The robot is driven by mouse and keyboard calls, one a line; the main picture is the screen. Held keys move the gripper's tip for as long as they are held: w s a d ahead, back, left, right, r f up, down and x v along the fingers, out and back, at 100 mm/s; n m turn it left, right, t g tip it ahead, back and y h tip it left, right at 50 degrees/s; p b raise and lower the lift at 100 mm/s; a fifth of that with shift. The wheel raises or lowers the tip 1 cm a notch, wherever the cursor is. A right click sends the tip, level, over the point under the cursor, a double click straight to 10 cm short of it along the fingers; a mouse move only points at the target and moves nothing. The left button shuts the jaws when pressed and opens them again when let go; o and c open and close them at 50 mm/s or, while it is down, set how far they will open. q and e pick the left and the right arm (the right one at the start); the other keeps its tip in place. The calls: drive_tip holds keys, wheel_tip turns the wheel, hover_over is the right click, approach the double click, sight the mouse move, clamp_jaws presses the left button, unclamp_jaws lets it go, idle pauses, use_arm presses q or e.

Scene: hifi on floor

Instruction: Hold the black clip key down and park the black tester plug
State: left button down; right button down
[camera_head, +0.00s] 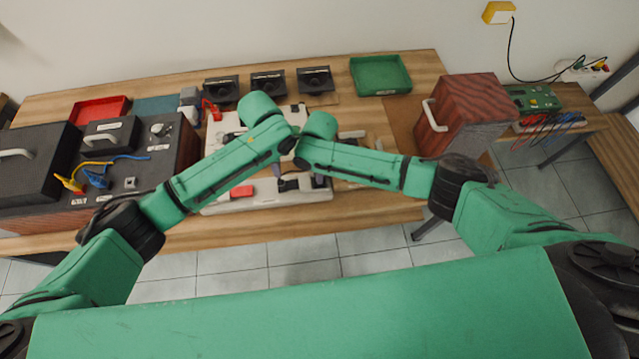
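A white panel (225,203) lies on the wooden table, mostly covered by my two forearms. A red block (242,191) sits on its near left part, and a red part (212,110) stands at its far left. Small dark parts show on the near middle of the panel. Here my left gripper (289,185) and my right gripper (319,182) seem to point down, close together and partly hidden under the arms. Their finger openings are too small to make out. I cannot pick out the black clip key or the black tester plug for certain.
A dark case (30,165) with yellow and blue leads stands at the left, near a red tray (98,110). Three black holders (268,82) and a green tray (380,74) line the back. A wooden box (463,105) and a green device (533,98) stand at the right.

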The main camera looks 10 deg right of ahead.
sight(280, 182)
drive_tip(key=shift+f, duration=0.3)
use_arm(q)
drive_tip(key=c, duration=0.7)
unclamp_jaws()
use_arm(e)
drive_tip(key=shift+s, duration=0.1)
use_arm(q)
drive_tip(key=a+r+h, duration=0.3)
drive_tip(key=a+h, duration=0.2)
use_arm(e)
drive_tip(key=shift+a, duration=0.15)
use_arm(q)
drive_tip(key=shift+y, duration=0.3)
drive_tip(key=x, duration=1.1)
drive_tip(key=shift+d+f, duration=0.25)
drive_tip(key=shift+d, duration=0.25)
clamp_jaws()
drive_tip(key=shift+r, duration=0.6)
drive_tip(key=shift+r, duration=1.7)
